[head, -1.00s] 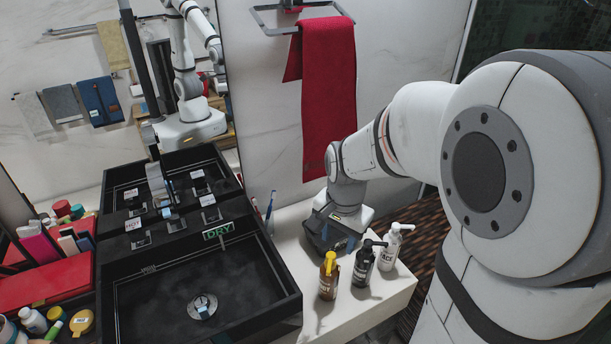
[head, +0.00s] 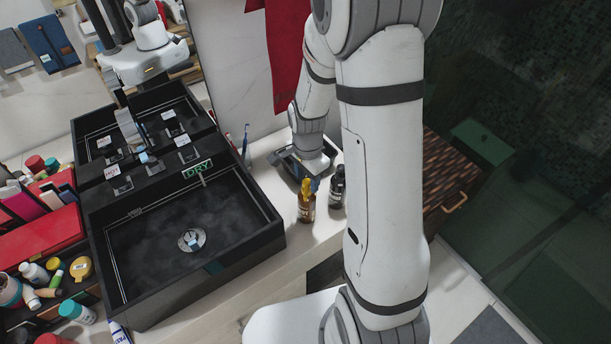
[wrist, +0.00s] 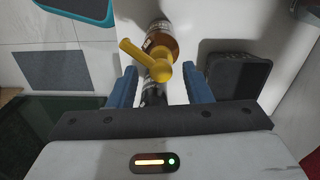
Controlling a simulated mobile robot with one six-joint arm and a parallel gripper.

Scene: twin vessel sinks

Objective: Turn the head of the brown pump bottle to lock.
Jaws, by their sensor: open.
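The brown pump bottle (head: 306,207) stands upright on the white counter, to the right of the black sink. Its yellow pump head (wrist: 153,62) shows from above in the wrist view, with the nozzle pointing to the upper left. My gripper (wrist: 160,88) is open, with its blue fingers on either side below the pump head; I cannot tell whether either finger touches it. In the head view my gripper is mostly hidden behind the bottle and my wrist.
A black bottle (head: 338,188) stands close to the right of the brown one. The black vessel sink (head: 275,235) borders it on the left. A dark open container (wrist: 238,76) shows at right in the wrist view. A red towel (head: 288,55) hangs behind.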

